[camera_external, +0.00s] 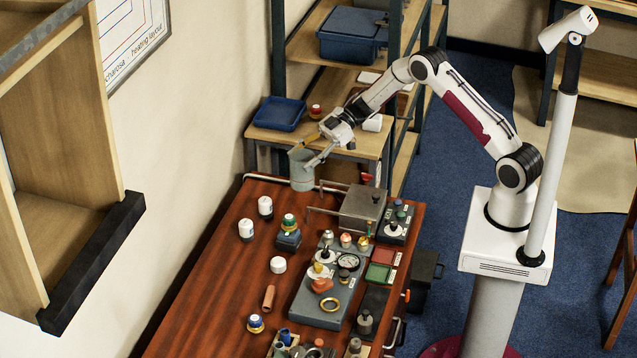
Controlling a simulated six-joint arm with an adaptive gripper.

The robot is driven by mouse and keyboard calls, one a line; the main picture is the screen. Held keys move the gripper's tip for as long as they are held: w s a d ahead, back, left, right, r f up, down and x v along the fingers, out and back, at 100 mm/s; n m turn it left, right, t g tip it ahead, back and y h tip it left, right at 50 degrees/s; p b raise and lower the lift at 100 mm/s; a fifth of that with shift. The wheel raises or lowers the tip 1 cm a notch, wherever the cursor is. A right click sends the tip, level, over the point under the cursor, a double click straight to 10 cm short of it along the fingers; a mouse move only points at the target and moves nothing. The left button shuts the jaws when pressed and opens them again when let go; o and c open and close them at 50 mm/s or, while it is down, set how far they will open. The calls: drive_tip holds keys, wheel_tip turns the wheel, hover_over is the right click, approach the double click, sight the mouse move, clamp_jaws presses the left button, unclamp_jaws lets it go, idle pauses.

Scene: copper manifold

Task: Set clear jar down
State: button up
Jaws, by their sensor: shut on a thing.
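The clear jar (302,172) is a greyish, see-through cylinder. It looks upright over the far left part of the wooden workbench (207,305). My gripper (312,150) reaches in from the right with its fingers at the jar's upper part, shut on it. Whether the jar's base touches the bench or hangs just above it, I cannot tell.
A metal box (362,208) with thin pipes stands right of the jar. Two white jars (265,207) stand nearer the wall. A shelf with a blue tray (279,113) is behind. Gauges and fittings crowd the bench's right; its left side is clearer.

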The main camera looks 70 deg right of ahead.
sight(293, 187)
drive_tip(key=shift+f, duration=2.25)
drive_tip(key=shift+f, duration=0.1)
drive_tip(key=shift+f, duration=1.8)
drive_tip(key=shift+f, duration=0.1)
drive_tip(key=o, duration=1.4)
drive_tip(key=shift+s+d+r, duration=0.25)
drive_tip(key=shift+d+r, duration=0.15)
drive_tip(key=v, duration=1.1)
drive_tip(key=shift+s+f, duration=0.1)
